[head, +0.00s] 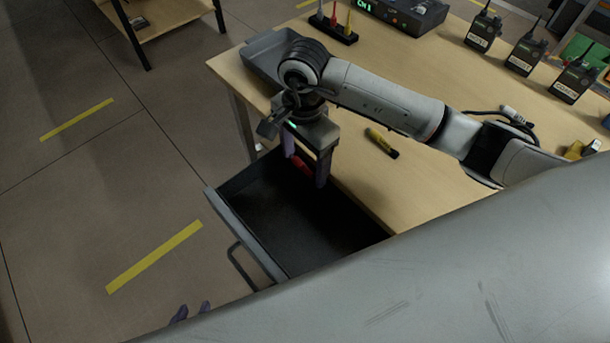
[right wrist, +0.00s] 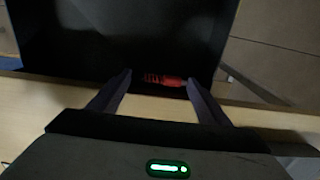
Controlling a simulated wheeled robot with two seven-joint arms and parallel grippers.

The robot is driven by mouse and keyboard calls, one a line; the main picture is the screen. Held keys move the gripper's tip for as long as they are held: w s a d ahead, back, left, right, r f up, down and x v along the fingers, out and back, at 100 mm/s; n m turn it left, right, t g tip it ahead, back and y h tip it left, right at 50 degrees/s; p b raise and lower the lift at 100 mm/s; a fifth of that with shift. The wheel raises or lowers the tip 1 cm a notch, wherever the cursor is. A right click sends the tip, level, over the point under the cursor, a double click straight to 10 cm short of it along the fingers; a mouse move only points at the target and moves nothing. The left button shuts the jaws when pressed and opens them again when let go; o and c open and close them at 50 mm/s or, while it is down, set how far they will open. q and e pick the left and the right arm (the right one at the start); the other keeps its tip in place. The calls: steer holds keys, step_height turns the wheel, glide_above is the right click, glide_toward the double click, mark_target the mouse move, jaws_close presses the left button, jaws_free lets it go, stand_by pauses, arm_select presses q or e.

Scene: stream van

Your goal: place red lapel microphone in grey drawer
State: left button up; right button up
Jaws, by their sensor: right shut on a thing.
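The red lapel microphone (head: 302,166) is between the fingers of my right gripper (head: 305,171), which is shut on it. The microphone also shows in the right wrist view (right wrist: 165,80), lying crosswise between the fingertips. The grey drawer (head: 230,229) is pulled out from under the table, with a dark, empty-looking inside and a handle on its front. My right gripper holds the microphone over the drawer's back part, near the table edge. My left gripper (head: 191,313) shows only as two purple fingertips at the bottom left, apart, with nothing seen between them.
The wooden table (head: 370,185) holds a yellow marker (head: 381,143), a grey tray (head: 262,57) at its far left corner, a black rack (head: 334,27) with small coloured items, a control box (head: 405,14) and several radio packs (head: 526,52). Open floor lies left of the drawer.

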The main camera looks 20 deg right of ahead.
mark_target(304, 187)
steer(key=shift+w+f, duration=0.1)
steer(key=shift+f, duration=3.5)
steer(key=shift+f, duration=0.2)
steer(key=o, duration=1.1)
step_height(304, 187, up, 12)
steer(key=shift+r+b, duration=0.2)
steer(key=shift+b, duration=0.1)
